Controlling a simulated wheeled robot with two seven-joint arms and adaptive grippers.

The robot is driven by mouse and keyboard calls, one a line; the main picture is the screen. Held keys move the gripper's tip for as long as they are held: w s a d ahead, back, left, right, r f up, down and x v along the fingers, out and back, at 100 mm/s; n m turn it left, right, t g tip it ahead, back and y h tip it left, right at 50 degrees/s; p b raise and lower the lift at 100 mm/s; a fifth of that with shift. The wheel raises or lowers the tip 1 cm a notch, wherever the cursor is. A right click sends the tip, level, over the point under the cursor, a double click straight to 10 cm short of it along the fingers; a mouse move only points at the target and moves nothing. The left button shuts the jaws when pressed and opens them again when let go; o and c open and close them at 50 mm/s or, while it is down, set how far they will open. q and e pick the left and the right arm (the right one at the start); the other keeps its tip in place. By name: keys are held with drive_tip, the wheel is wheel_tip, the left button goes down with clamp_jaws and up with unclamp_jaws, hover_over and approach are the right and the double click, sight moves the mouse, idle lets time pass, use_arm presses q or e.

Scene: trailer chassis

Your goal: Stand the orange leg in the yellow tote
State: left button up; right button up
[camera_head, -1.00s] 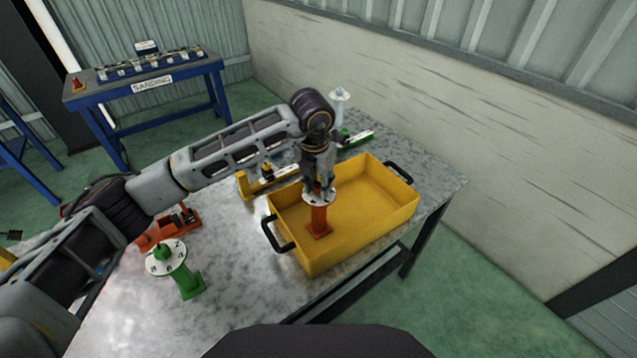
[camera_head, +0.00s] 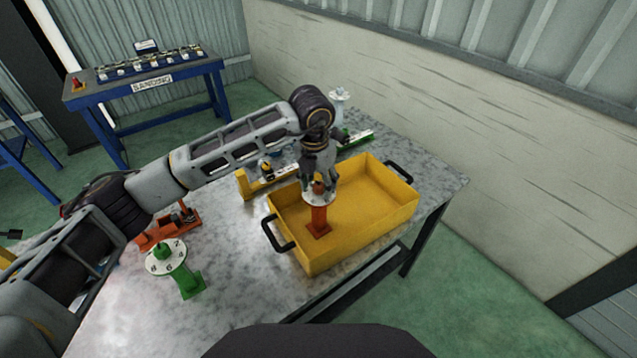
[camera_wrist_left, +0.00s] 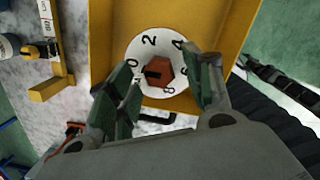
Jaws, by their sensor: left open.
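The orange leg (camera_head: 319,220) stands upright inside the yellow tote (camera_head: 372,208), near its left end. Its white numbered disc with an orange knob on top also shows in the left wrist view (camera_wrist_left: 150,48). My left gripper (camera_head: 319,184) is open, just above the disc. In the left wrist view its two fingers (camera_wrist_left: 160,88) are spread on either side of the knob, and whether they touch it cannot be told. My right gripper is not in view.
A green leg with a white disc (camera_head: 170,258) stands left of the tote on the marbled table (camera_head: 235,318). An orange part (camera_head: 165,232), a yellow bracket (camera_head: 262,184) and a white leg (camera_head: 340,97) are also there. The tote has black handles.

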use_arm(q)
wheel_tip(320, 180, up, 11)
drive_tip(key=s+b, duration=0.1)
drive_tip(key=b, duration=0.1)
drive_tip(key=shift+a+r, duration=0.2)
drive_tip(key=shift+a, duration=0.15)
drive_tip(key=shift+s+a, duration=0.1)
idle(0.5)
